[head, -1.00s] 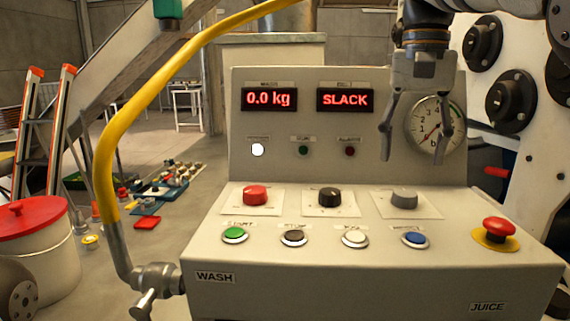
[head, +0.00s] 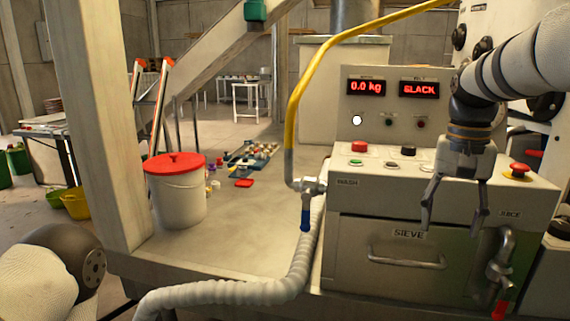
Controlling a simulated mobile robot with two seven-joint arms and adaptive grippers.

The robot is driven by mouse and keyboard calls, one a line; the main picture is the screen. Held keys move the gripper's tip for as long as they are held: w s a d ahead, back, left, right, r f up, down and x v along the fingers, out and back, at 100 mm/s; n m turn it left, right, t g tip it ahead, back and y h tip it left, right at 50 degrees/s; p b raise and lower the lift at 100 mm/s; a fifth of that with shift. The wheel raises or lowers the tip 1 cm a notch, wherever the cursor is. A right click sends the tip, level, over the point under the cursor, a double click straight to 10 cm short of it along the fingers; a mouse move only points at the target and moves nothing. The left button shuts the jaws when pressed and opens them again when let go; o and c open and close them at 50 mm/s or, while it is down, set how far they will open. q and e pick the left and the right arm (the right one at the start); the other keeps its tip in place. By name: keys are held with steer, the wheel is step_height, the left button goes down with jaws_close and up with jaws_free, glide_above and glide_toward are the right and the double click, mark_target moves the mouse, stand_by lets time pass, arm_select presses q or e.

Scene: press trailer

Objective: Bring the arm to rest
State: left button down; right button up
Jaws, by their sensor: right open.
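My right gripper (head: 453,222) hangs from the right arm, fingers pointing down and apart, with nothing between them. It is in front of the grey control console (head: 348,225), over its right half, and hides some of the controls there. I cannot tell whether it touches the console. The left display (head: 366,87) reads 0.0 kg and the right display (head: 419,89) reads SLACK. A red emergency button (head: 518,169) is to the right of the gripper. Part of my left arm shows at the lower left; its gripper is out of view.
Below the console is a drawer marked SIEVE with a handle (head: 406,262). A tap (head: 502,255) is at its right. A ribbed hose (head: 270,289) runs along the front. A white bucket with a red lid (head: 175,163) stands on the platform by a beam (head: 98,120).

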step_height(320, 180, down, 18)
steer(key=s+d+r+n, duration=0.1)
steer(key=s+a+f+n+g, duration=0.1)
steer(key=s+a+f+n, duration=0.1)
steer(key=s+f, duration=1.55)
steer(key=s+a+f+n, duration=0.1)
steer(key=s+a, duration=0.1)
steer(key=s, duration=0.7)
steer(key=s+a+f+n, duration=0.1)
steer(key=s+a+n, duration=0.1)
steer(key=s, duration=0.8)
steer(key=shift+s+a+f, duration=0.25)
steer(key=shift+a+f, duration=0.15)
